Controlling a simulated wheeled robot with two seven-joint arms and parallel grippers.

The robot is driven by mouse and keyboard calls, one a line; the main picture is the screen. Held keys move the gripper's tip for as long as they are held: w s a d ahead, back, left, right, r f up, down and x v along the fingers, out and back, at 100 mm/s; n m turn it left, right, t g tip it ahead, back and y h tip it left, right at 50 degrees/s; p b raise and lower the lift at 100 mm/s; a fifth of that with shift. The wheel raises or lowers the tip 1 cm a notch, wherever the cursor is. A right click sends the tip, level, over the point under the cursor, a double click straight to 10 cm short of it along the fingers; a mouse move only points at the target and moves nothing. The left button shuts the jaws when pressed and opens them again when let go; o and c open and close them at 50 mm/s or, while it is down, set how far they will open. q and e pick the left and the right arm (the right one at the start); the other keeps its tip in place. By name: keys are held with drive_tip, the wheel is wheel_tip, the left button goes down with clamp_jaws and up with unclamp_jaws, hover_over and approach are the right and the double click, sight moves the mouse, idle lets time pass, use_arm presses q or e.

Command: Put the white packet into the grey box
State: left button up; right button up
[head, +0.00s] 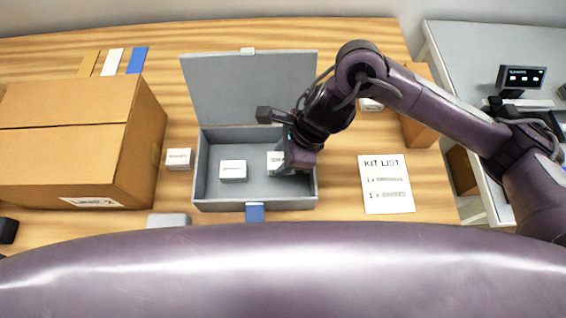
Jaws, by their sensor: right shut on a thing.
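The open grey box (204,203) stands on the table with its lid raised at the back. My right gripper (284,166) points down into its right side and is shut on a white packet (273,160). The gripper partly hides this packet, and I cannot tell whether it touches the box floor. A second white packet (233,171) lies in the box, left of the gripper. Another white packet (178,158) lies on the table just left of the box. One more (371,104) shows partly behind my right arm. My left gripper is not in view.
A large cardboard box (65,145) stands at the left. A kit list sheet (387,184) lies right of the grey box. A brown carton (417,125) stands behind my right arm. A side table with a small display (521,78) is at the far right.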

drive_tip(key=shift+f, duration=2.1)
drive_tip(key=o, duration=1.1)
drive_tip(key=shift+c, duration=0.2)
drive_tip(key=v, duration=1.2)
